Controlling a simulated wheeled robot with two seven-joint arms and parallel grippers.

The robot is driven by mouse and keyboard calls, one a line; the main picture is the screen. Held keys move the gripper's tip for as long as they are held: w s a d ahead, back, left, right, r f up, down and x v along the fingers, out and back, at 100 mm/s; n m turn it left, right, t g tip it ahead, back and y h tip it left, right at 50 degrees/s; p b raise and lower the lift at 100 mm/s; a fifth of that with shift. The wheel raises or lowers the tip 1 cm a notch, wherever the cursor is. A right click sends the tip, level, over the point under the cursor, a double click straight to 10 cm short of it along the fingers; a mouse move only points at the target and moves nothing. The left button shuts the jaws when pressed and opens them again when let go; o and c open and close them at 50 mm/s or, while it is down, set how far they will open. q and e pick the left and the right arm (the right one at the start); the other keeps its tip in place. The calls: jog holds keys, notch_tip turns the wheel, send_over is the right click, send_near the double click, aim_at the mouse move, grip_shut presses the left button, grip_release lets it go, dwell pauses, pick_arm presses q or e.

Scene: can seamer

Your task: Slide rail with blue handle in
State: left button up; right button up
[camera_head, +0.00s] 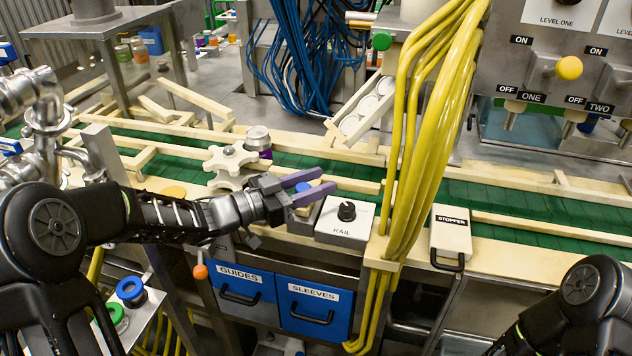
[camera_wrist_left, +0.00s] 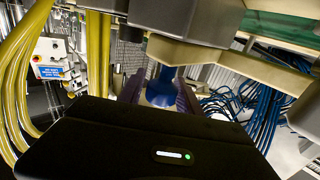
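The blue handle (camera_head: 302,188) sits beside the box marked RAIL (camera_head: 345,219), at the near edge of the conveyor. My left gripper (camera_head: 312,187) reaches in from the left with its two purple fingers apart, one on each side of the handle. In the left wrist view the blue handle (camera_wrist_left: 162,90) shows between the purple fingers (camera_wrist_left: 160,93), under a grey block. Whether the fingers press on it I cannot tell. The rail itself is mostly hidden by the gripper. Only part of my right arm shows at the lower right; its gripper is out of view.
A cream star wheel (camera_head: 230,162) and a can (camera_head: 258,139) stand on the green conveyor (camera_head: 515,205) behind the gripper. Thick yellow cables (camera_head: 430,120) hang just right of the RAIL box. A STOPPER box (camera_head: 451,235) is farther right. Blue GUIDES (camera_head: 240,288) and SLEEVES (camera_head: 314,308) drawers are below.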

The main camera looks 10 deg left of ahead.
pick_arm(q)
grip_shut()
dwell(1.1)
